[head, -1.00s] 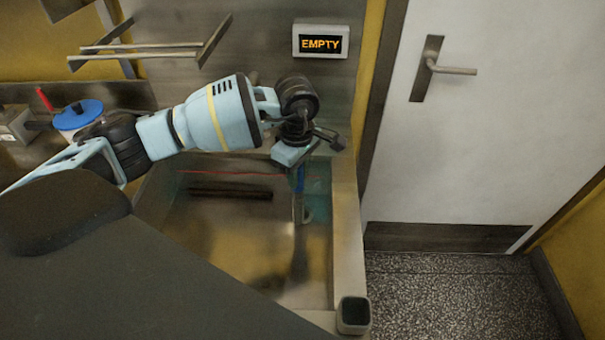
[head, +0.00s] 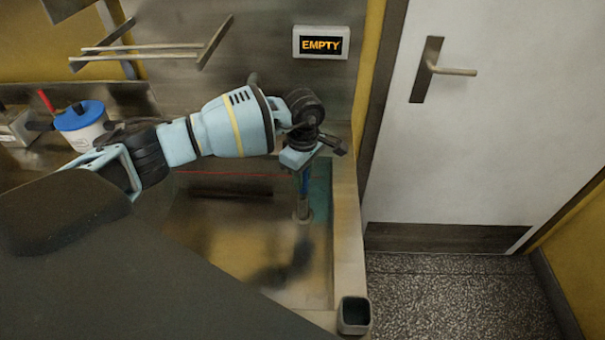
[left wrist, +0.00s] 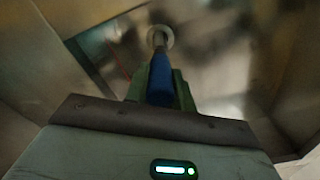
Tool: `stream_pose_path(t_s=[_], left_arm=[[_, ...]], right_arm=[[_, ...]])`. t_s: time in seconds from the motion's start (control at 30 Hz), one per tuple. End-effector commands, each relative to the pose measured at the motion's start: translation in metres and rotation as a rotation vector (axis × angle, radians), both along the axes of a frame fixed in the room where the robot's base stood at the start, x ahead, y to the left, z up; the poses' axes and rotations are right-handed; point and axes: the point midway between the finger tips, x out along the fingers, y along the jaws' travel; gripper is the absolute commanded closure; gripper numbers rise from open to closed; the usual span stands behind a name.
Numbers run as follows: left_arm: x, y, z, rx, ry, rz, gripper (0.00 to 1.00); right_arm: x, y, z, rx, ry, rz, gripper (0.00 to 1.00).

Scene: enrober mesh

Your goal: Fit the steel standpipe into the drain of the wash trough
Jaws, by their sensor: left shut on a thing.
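The steel standpipe (head: 303,205) has a blue upper part. My left gripper (head: 303,173) is shut on that blue part and holds the pipe roughly upright in the back right corner of the wash trough (head: 346,235). In the left wrist view the blue part of the standpipe (left wrist: 161,82) lies between the fingers (left wrist: 160,92), and its far end overlaps the pale round drain (left wrist: 168,34). In the head view the pipe's lower end covers much of the drain (head: 309,218). I cannot tell whether the end is inside it or just above. My right gripper is out of view.
A red line crosses the trough's back part, above a dark slot (head: 230,193). A display reading EMPTY (head: 320,43) is on the wall. A small square cup (head: 354,314) sits at the trough's front right corner. A blue-lidded tub (head: 82,118) stands at left.

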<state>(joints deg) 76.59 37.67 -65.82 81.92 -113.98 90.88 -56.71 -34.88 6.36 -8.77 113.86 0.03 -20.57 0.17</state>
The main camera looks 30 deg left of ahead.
Motion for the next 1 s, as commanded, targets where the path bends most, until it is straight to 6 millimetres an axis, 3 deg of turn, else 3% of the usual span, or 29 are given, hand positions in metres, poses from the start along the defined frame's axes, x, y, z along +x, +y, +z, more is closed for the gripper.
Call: stream_pose_path(t_s=[0.23,0.27,0.4,0.73,0.87,1.0], left_arm=[[0.0,0.0,-0.004,0.0,0.0,0.0,1.0],[0.0,0.0,-0.004,0.0,0.0,0.0,0.71],[0.0,0.0,-0.003,0.0,0.0,0.0,0.54],[0.0,0.0,0.0,0.0,-0.002,0.0,0.54],[0.001,0.0,0.012,0.0,-0.005,0.0,0.54],[0.001,0.0,0.038,-0.002,-0.006,-0.001,0.54]], right_arm=[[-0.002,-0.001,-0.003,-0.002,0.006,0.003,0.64],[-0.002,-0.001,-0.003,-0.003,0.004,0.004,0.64],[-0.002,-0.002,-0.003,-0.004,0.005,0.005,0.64],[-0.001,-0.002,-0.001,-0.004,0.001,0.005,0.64],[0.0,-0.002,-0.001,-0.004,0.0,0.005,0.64],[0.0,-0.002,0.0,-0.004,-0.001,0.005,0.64]])
